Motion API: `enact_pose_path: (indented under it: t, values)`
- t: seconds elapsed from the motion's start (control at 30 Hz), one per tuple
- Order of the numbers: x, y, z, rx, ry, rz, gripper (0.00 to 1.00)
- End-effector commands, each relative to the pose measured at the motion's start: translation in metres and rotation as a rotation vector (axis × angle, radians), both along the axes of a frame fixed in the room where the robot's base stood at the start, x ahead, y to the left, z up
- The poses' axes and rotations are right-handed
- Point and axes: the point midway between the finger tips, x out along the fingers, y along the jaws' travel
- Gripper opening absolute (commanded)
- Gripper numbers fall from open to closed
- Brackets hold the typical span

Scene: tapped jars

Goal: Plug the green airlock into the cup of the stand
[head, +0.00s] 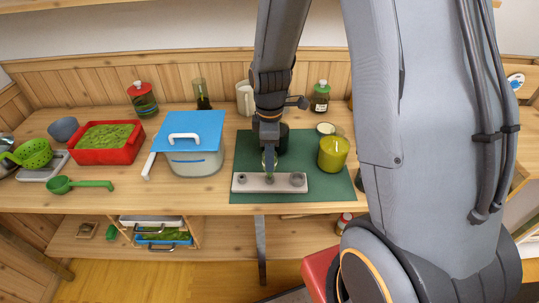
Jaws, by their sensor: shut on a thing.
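The stand (254,187) is a pale grey bar lying along the front of the dark green mat, with a dark round cup (297,179) at its right end and a smaller round fitting (241,179) at its left. My gripper (269,166) points down over the middle of the stand and is shut on a small, thin greenish thing, seemingly the green airlock (269,178). Its lower end appears at or just behind the bar; I cannot tell whether it touches. My fingers hide most of it.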

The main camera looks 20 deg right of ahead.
Motion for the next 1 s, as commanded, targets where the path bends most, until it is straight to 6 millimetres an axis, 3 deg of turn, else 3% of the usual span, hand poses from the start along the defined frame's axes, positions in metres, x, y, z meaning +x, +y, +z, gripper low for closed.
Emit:
enact_pose_path:
  t: [1.0]
  values:
    - [0.0, 0.0, -0.017, 0.0, 0.0, 0.0, 0.06]
